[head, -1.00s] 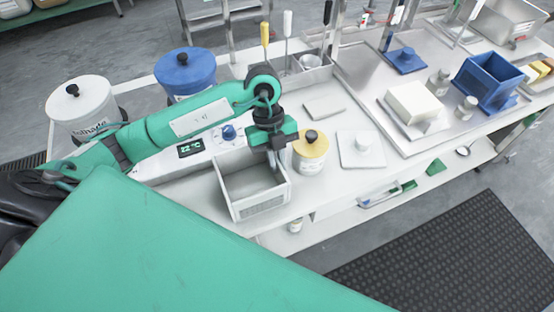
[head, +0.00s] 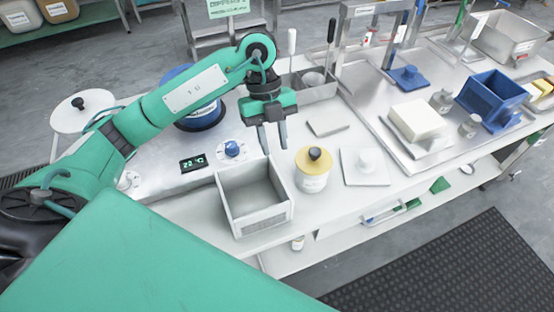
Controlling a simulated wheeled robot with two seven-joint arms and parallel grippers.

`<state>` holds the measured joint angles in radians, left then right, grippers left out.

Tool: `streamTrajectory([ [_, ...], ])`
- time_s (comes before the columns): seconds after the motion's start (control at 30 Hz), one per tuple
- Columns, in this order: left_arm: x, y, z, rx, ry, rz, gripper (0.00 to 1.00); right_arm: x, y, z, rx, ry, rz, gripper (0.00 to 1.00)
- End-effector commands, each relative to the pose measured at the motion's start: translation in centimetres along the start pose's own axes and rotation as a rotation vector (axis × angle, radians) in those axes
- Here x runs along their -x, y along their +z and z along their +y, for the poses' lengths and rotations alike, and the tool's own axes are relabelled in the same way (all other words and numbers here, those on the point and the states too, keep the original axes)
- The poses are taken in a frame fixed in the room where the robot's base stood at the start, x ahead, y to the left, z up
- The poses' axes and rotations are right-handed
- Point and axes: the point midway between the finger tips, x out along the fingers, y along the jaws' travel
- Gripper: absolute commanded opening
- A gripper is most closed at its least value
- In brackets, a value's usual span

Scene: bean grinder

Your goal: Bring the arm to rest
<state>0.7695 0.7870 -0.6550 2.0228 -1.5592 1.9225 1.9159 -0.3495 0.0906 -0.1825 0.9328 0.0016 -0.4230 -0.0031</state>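My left arm comes in from the left and reaches over the bench. My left gripper (head: 272,139) hangs above the back edge of an open grey bin (head: 252,226), with its fingers pointing down. Two separate fingers show with a gap between them, and nothing is held. The bin looks empty. My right gripper is not in the head view.
A jar with a yellow lid (head: 313,170) stands right of the bin. A control panel with a display (head: 193,163) and blue knob (head: 232,149) is at left. A blue-lidded container (head: 205,115) is partly behind my arm. A white lid plate (head: 364,166) lies farther right.

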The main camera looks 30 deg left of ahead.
Motion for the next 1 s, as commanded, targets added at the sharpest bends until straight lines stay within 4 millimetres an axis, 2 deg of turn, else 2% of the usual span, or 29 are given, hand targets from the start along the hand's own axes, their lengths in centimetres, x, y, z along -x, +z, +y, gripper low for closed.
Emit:
streamTrajectory([
  [0.2, 1.8, 0.0, 0.0, 0.000, 0.001, 0.001, 0.29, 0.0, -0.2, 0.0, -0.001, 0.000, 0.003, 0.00],
  [0.77, 2.1, -0.1, 0.0, 0.000, 0.001, 0.001, 0.29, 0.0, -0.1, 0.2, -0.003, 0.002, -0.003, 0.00],
  [0.87, 3.1, -0.5, 0.0, 0.000, 0.001, 0.001, 0.29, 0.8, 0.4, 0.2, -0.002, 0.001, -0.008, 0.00],
  [1.0, 5.6, -1.5, 0.0, 0.000, 0.001, 0.001, 0.29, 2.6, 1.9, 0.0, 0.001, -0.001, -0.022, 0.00],
])
